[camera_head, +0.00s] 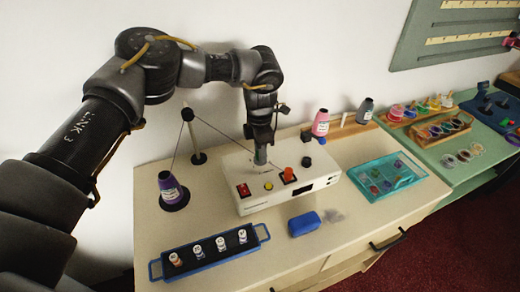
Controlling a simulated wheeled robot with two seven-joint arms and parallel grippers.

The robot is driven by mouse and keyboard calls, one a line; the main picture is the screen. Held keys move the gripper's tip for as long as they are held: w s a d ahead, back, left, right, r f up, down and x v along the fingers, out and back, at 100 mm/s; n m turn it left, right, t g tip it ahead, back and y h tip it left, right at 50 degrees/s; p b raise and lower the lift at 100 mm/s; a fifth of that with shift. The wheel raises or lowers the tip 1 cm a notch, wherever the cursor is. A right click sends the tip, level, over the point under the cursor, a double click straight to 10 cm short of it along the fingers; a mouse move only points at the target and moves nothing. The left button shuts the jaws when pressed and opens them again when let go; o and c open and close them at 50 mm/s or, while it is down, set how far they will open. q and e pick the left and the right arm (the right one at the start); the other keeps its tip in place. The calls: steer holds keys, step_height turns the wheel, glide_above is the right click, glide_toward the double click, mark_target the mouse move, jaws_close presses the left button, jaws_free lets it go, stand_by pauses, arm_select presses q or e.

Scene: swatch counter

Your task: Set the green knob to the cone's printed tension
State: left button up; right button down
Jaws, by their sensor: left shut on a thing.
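A white machine box (258,203) stands on the counter. My left gripper (261,147) reaches down over its back left part and is shut on the green knob (260,158). The jaws cover most of the knob, so its pointer and scale cannot be read. A purple cone (169,184) with a white printed label stands on a dark round base at the left; the print is too small to read. Its thread runs up to a post (193,135) and on to the machine. My right gripper is out of view.
The box also has an orange knob (288,174), black knob (306,161), red switch (243,190) and yellow button (268,184). Nearby are a blue spool tray (205,270), blue block (304,224), teal tray (412,178), and pink (320,126) and grey (364,112) cones behind.

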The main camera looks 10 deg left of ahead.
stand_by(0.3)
arm_select(q)
steer(key=o, duration=1)
steer(key=shift+c, duration=0.2)
step_height(320, 180, up, 11)
steer(key=b, duration=0.2)
steer(key=shift+f, duration=0.15)
steer(key=shift+w, duration=0.1)
